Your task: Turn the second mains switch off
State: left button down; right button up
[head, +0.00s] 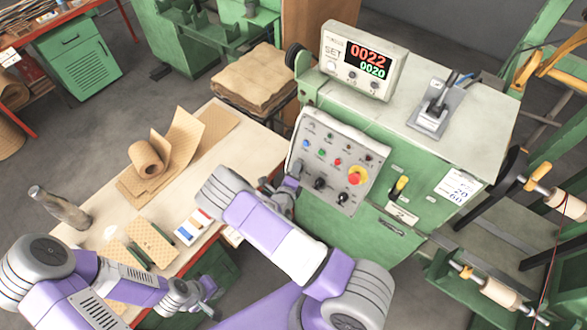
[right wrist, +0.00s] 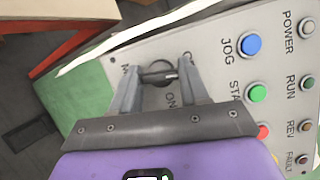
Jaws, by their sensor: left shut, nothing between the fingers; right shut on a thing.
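The control panel (head: 336,160) is a light grey plate on the green machine's front. At its left edge my right gripper (head: 290,182) covers the lower left corner in the head view. In the right wrist view a dark round switch knob (right wrist: 158,72) with a light grip bar sits between the fingers of my right gripper (right wrist: 158,88), which is shut on it. The bar lies roughly level in that picture, and "ON" shows beside it; other lettering is partly hidden by the fingers. My left gripper (head: 205,299) is shut and empty beside the bench, away from the panel.
The panel also has a blue button (right wrist: 250,45), a green button (right wrist: 257,93), a red emergency knob (head: 357,176) and black knobs (head: 319,184). A display (head: 356,62) stands on the machine.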

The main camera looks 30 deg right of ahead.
jog(key=shift+n+y+p, duration=0.4)
jog(key=shift+n+p, duration=0.25)
jog(key=shift+n, duration=0.25)
jog(key=o, duration=1.1)
jog(key=shift+c, duration=0.2)
jog(key=v, duration=0.7)
jog(key=shift+s+a+r, duration=0.15)
jog(key=shift+a+r, duration=0.05)
